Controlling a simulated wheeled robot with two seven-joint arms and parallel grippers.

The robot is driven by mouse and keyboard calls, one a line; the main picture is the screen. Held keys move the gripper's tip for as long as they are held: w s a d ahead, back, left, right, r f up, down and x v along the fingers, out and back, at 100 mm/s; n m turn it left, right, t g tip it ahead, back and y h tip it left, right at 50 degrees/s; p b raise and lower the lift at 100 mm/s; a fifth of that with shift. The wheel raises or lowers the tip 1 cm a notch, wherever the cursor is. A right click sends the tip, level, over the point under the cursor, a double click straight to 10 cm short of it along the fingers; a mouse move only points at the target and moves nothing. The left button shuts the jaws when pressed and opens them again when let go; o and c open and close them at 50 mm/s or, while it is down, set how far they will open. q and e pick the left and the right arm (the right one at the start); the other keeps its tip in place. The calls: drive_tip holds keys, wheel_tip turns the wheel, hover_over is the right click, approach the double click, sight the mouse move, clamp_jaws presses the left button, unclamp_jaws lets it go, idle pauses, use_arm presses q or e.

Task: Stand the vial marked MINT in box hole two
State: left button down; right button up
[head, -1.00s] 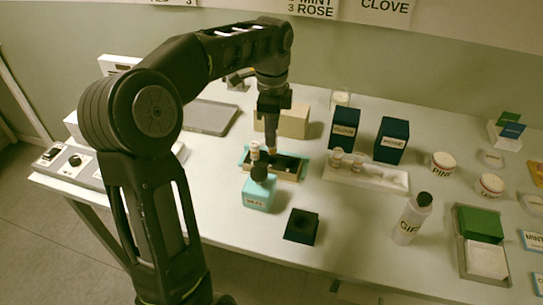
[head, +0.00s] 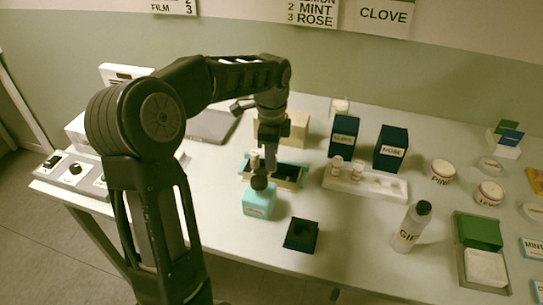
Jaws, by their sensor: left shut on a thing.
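My left gripper (head: 270,157) points down over the teal-rimmed box (head: 303,167), which has a dark inside. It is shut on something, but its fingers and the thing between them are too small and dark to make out. A small pale-capped vial (head: 255,161) stands at the box's left end, close beside the gripper. Two more pale vials stand in the white rack (head: 391,190) to the right: one vial (head: 337,164) at the left and one (head: 357,169) beside it. I cannot read a MINT mark on any vial. My right gripper is not in view.
A teal bottle with a dark cap (head: 259,203) stands right in front of the box. A dark square block (head: 301,235) lies nearer. Two dark blue boxes (head: 343,136) (head: 390,148) stand behind the rack. A white bottle (head: 411,227) stands at the right front.

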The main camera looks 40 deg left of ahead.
use_arm(q)
drive_tip(key=shift+f, duration=0.2)
drive_tip(key=c, duration=1.2)
unclamp_jaws()
drive_tip(key=shift+r, duration=0.15)
wheel_tip(320, 180, up, 6)
drive_tip(key=shift+f, duration=0.1)
wheel_tip(320, 180, up, 6)
drive_tip(key=p, duration=0.4)
drive_tip(key=shift+r, duration=0.2)
